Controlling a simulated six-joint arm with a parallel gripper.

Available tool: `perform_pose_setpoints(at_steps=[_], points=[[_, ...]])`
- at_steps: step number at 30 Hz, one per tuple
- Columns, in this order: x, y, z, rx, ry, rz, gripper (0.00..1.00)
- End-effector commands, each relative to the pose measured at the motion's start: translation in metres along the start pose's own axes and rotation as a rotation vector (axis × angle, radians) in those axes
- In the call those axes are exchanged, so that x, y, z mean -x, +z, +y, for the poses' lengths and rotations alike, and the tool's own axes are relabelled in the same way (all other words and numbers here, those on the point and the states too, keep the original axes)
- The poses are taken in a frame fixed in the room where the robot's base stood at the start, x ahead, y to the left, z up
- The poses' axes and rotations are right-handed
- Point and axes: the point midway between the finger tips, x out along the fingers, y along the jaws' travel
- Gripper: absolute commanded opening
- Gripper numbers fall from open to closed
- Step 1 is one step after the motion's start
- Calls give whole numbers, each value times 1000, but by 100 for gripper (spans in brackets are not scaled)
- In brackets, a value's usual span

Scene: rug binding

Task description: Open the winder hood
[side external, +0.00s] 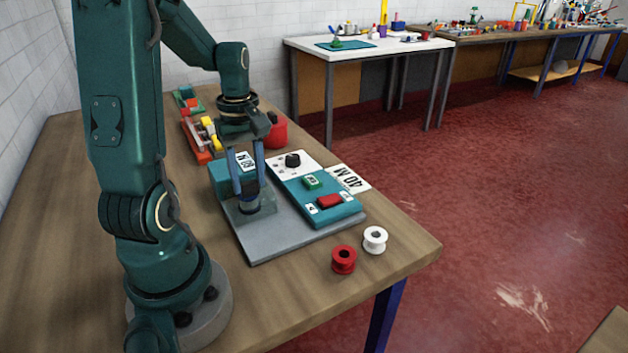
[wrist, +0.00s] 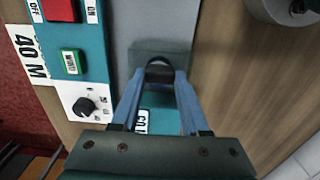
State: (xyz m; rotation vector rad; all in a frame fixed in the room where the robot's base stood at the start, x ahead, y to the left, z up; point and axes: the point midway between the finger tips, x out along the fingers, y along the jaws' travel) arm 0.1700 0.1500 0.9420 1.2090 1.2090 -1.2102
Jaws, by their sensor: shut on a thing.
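The winder stands on a grey base plate (side external: 290,235) on the table. Its hood (side external: 262,206), a smoky see-through cover, sits low over the plate in front of a teal block (side external: 222,178) and looks closed. My gripper (side external: 250,198) reaches down from above with its blue fingers shut on a dark part at the hood, seemingly its handle. In the wrist view the fingertips of my gripper (wrist: 160,72) close around this dark rounded part, with the grey-green hood (wrist: 165,47) just beyond. The fingers hide much of the handle, and what lies under the hood is unclear.
A teal control panel (side external: 318,199) with a green and a red button, and a white plate with a black knob (side external: 292,160), are beside the hood. A red spool (side external: 344,259) and a white spool (side external: 375,240) stand near the front edge. A red container (side external: 276,132) is behind.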

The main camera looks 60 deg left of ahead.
Motion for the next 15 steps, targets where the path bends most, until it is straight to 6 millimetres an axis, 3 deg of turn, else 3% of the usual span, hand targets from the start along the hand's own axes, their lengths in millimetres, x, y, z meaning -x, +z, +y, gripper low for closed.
perform_pose_setpoints(at_steps=[15], points=[[1, 7, 1, -3, 2, 1, 0]])
